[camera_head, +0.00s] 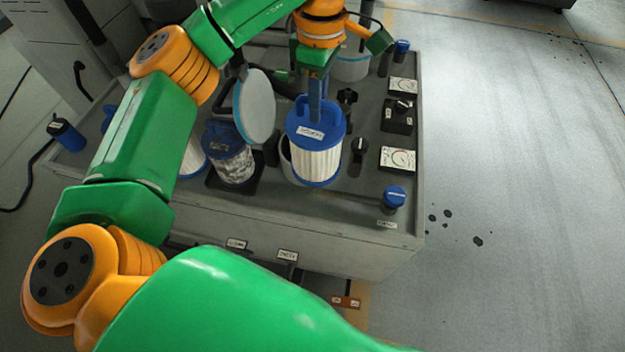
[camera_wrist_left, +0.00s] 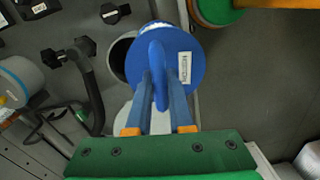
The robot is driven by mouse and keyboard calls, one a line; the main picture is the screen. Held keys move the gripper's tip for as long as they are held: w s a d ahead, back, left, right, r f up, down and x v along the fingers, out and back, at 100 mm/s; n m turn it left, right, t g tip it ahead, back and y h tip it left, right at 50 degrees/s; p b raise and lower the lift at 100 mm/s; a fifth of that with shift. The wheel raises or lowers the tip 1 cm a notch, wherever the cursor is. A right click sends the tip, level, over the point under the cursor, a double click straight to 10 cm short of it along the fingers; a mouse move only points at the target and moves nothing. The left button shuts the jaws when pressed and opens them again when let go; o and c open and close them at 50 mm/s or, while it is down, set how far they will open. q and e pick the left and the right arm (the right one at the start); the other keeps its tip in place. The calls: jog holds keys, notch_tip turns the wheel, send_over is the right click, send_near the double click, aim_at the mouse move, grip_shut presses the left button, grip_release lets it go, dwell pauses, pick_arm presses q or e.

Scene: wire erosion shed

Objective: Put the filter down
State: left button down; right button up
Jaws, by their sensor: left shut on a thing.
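A filter with a white pleated body (camera_head: 317,166) and a blue cap (camera_head: 334,126) is in my left gripper (camera_head: 315,112). The gripper is shut on the handle on top of the cap. In the left wrist view the blue cap (camera_wrist_left: 188,62) shows from above, with the two fingers (camera_wrist_left: 160,88) closed on its handle. The filter looks upright, beside and partly over a round dark opening (camera_wrist_left: 121,58) in the unit's top. Its underside is hidden, so I cannot tell whether it touches anything. My right gripper is not in view.
A dirty filter (camera_head: 234,167) stands in a dark square holder on the grey cabinet top (camera_head: 330,204). A raised round lid (camera_head: 259,108) stands close left of the held filter. Black knobs (camera_head: 360,148), gauges (camera_head: 398,158) and a blue-capped fitting (camera_head: 394,196) are at the right.

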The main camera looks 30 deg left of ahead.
pick_arm(q)
jog(key=w+n, duration=0.1)
jog(key=n, duration=0.1)
jog(key=w+a+r+n, duration=0.1)
jog(key=n, duration=0.2)
jog(key=w+n, duration=0.1)
jog(key=n, duration=0.1)
jog(key=shift+a+r+n, duration=0.2)
jog(key=shift+n, duration=0.1)
jog(key=n, duration=0.2)
jog(key=w+n, duration=0.1)
jog(key=shift+a+r+n, duration=0.25)
jog(key=shift+a+n, duration=0.05)
jog(key=shift+a, duration=0.1)
jog(key=w+a+r+n+b, duration=0.15)
jog(key=a+n, duration=0.25)
jog(key=n, duration=1.4)
notch_tip(320, 180, down, 27)
jog(key=b, duration=0.4)
jog(key=shift+w+f+t, duration=0.15)
jog(key=shift+f+t, duration=0.05)
jog(key=shift+t, duration=0.2)
jog(key=c, duration=0.8)
grip_release()
